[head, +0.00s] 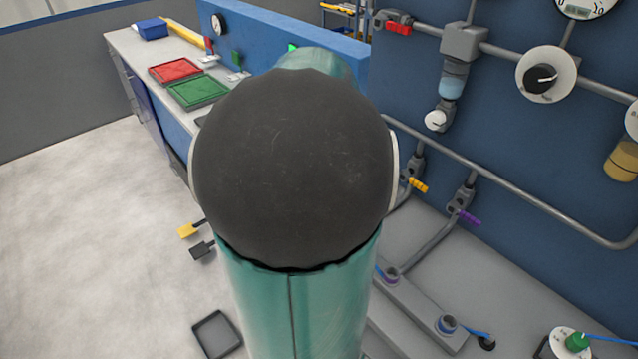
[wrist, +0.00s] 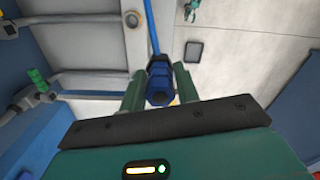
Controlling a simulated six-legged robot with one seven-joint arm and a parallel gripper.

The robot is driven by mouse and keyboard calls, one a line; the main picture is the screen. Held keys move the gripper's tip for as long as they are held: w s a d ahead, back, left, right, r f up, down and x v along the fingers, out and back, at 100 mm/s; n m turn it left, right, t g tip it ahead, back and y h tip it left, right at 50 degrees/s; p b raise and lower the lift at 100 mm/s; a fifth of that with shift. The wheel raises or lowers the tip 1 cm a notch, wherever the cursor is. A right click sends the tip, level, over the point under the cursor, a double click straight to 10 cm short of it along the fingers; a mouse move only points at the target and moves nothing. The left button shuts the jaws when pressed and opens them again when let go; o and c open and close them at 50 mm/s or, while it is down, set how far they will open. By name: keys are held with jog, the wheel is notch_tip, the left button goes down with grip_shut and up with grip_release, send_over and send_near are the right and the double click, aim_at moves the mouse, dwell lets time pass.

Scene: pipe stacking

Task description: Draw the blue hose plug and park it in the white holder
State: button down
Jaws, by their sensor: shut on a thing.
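The blue hose plug (wrist: 161,84) is between the two green fingers of my gripper (wrist: 158,78) in the wrist view, and the gripper is shut on it. Its round end faces the camera, and a blue hose (wrist: 152,35) runs from it toward the top of the picture. No socket shows around the plug. In the head view my arm hides the gripper and the plug. A white piece with a green knob (head: 577,342) stands at the lower right edge of the head view; I cannot tell whether it is the white holder.
A grey block with two ringed sockets (head: 420,301) lies on the grey bench at the lower right. Pipes (head: 530,208) and a dial (head: 546,75) line the blue wall. Red (head: 175,70) and green (head: 198,91) trays sit on the left counter. A dark tray (head: 217,334) lies on the open floor.

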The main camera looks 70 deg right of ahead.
jog(key=shift+r, duration=0.1)
jog(key=shift+r, duration=3.95)
